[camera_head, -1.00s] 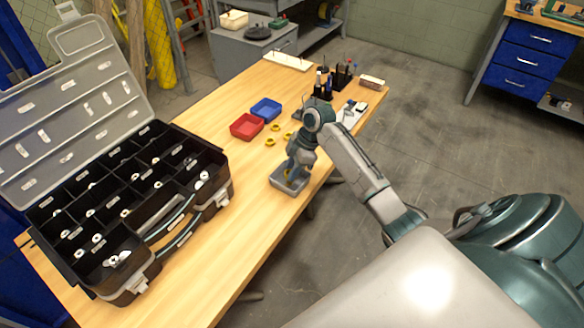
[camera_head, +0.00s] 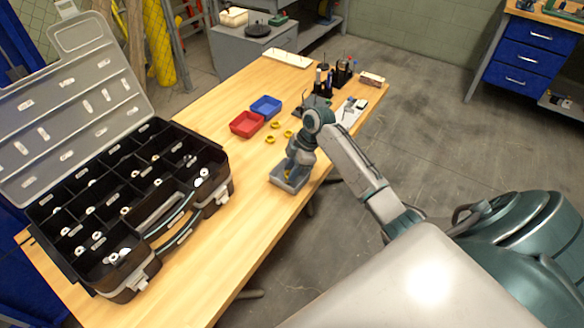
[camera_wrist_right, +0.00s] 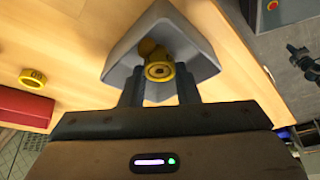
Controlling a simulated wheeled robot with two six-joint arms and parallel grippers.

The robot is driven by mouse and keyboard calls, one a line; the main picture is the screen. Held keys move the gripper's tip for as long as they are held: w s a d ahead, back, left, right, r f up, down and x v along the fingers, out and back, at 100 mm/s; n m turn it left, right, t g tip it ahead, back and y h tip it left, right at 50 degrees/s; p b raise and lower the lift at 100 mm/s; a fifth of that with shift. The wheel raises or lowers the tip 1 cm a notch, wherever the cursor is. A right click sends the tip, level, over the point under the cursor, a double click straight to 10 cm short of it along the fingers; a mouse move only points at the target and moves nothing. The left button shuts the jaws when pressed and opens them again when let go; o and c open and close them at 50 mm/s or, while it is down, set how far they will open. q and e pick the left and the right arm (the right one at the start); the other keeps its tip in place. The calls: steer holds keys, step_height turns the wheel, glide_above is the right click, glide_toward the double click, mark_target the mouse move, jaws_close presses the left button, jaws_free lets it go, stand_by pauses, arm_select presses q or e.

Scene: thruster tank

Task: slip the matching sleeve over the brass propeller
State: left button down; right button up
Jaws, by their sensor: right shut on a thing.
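My right gripper (camera_head: 291,172) points down into a grey tray (camera_head: 281,187) on the wooden table. In the right wrist view my right gripper (camera_wrist_right: 160,88) is shut on a yellow sleeve (camera_wrist_right: 160,71), a short ring with a dark hole. The grey tray (camera_wrist_right: 196,50) lies beyond the fingers. A brass-coloured piece (camera_wrist_right: 149,47), perhaps the propeller, shows just behind the sleeve, partly hidden by it. I cannot tell whether the two touch. Several other yellow sleeves (camera_head: 270,140) lie on the table by the bins. My left gripper is not in view.
A red bin (camera_head: 245,125) and a blue bin (camera_head: 266,106) stand beyond the sleeves. A large open compartment case (camera_head: 140,215) fills the table's left side. Pens and small tools (camera_head: 340,75) stand at the far right end. The table's right edge is close to the tray.

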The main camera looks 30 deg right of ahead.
steer(key=o, duration=1)
steer(key=a+p+v, duration=0.1)
steer(key=p+v, duration=0.1)
steer(key=v, duration=1.2)
steer(key=shift+w+r, duration=0.2)
steer(key=shift+r, duration=0.35)
steer(key=shift+a, duration=0.1)
